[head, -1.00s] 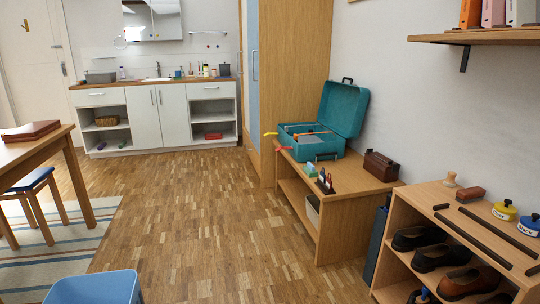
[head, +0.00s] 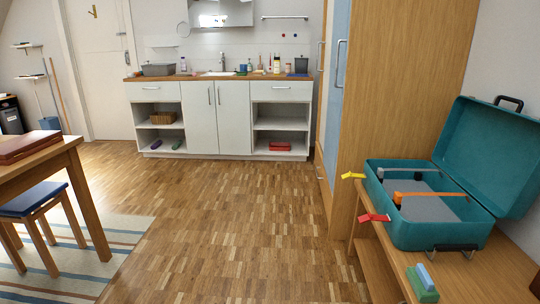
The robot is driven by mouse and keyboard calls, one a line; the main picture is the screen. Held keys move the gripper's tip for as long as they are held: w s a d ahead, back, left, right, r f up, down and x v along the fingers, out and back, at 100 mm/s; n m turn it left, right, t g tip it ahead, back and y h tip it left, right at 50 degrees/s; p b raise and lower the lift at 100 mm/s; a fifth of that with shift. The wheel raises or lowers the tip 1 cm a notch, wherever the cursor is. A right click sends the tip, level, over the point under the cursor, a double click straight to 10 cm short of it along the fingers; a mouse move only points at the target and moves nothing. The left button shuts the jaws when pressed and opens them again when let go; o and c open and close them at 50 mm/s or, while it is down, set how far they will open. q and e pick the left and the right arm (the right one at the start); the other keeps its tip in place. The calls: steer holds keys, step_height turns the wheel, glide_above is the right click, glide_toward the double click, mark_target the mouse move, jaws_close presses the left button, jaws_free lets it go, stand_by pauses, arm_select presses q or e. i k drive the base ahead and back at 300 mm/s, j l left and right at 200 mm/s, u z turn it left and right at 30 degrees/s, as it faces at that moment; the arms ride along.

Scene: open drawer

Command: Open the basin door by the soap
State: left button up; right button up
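The basin cabinet stands against the far wall in the head view. Its left door (head: 201,118) and right door (head: 233,120) are white and closed, with upright bar handles close together near the middle. The tap and sink (head: 221,72) are above them in the wooden worktop (head: 135,78). A small white bottle (head: 183,65) stands left of the sink, and a green and blue item (head: 241,70) stands right of it. I cannot tell which of these is the soap. Neither of my grippers is in view.
The wooden floor (head: 225,210) is clear up to the cabinet. A table (head: 75,150) and blue-topped stool (head: 32,200) stand left, on a striped rug (head: 125,230). A tall wardrobe (head: 400,90) and a bench with an open teal case (head: 440,235) stand right.

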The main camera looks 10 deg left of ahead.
mark_target(232, 97)
steer(key=i+j+u, duration=0.25)
steer(key=i, duration=0.6)
steer(key=i+u, duration=0.3)
steer(key=i, duration=0.55)
steer(key=i+l+u, duration=0.25)
steer(key=i, duration=0.6)
steer(key=i+l+u, duration=0.2)
steer(key=i, duration=2.55)
